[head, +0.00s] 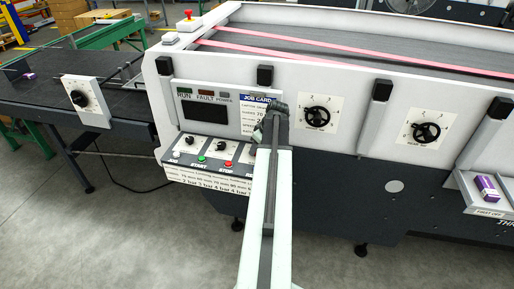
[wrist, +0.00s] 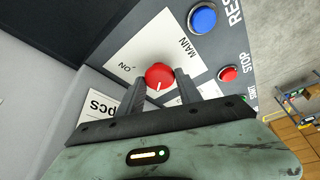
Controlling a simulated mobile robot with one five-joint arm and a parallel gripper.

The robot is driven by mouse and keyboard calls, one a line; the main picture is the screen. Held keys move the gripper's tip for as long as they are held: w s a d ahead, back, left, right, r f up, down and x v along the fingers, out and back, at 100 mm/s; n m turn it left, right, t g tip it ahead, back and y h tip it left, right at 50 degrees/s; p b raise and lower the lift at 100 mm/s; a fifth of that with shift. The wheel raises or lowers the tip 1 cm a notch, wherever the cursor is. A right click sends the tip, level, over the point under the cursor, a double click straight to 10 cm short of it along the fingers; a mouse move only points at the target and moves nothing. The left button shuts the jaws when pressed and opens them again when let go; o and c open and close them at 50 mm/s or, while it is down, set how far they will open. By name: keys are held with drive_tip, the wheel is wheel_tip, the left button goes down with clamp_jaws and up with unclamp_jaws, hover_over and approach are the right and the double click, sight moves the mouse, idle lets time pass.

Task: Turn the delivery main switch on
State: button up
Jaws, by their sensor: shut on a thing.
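The main switch is a red round knob (wrist: 158,76) on a white plate marked MAIN and ON in the wrist view. A pale mark on the knob points down the picture, towards my gripper's body, not at the ON label at its left. My gripper (wrist: 160,82) is shut on the knob, one finger on each side. In the head view my gripper (head: 271,112) is at the right part of the machine's control panel (head: 210,143) and hides the switch there. The panel's display (head: 205,111) is dark.
A blue button (wrist: 202,19) and a red STOP button (wrist: 228,73) sit close to the knob. The panel also has a green START button (head: 201,158) and a black knob (head: 189,140). Handwheels (head: 317,117) are at the right. Open floor lies in front.

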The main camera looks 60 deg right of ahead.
drive_tip(key=m, duration=0.1)
drive_tip(key=m+h, duration=0.1)
drive_tip(key=m, duration=0.1)
drive_tip(key=m+h, duration=0.1)
drive_tip(key=shift+a+m+g, duration=0.25)
drive_tip(key=shift+m+g, duration=0.05)
drive_tip(key=shift+m, duration=0.1)
drive_tip(key=m+g, duration=0.1)
drive_tip(key=m, duration=0.2)
drive_tip(key=shift+w+a+m+h, duration=0.1)
drive_tip(key=shift+w+m+h, duration=0.05)
drive_tip(key=shift+m+h, duration=0.2)
drive_tip(key=m, duration=0.2)
drive_tip(key=m+g+h, duration=0.1)
drive_tip(key=m, duration=0.1)
drive_tip(key=shift+w+m+g, duration=0.2)
drive_tip(key=shift+m+g, duration=0.05)
drive_tip(key=shift+g, duration=0.05)
drive_tip(key=shift+w+m+g, duration=0.1)
drive_tip(key=shift+m+g, duration=0.7)
drive_tip(key=shift+m, duration=1.3)
drive_tip(key=shift+a, duration=0.1)
drive_tip(key=o, duration=1.3)
drive_tip(key=shift+o, duration=0.2)
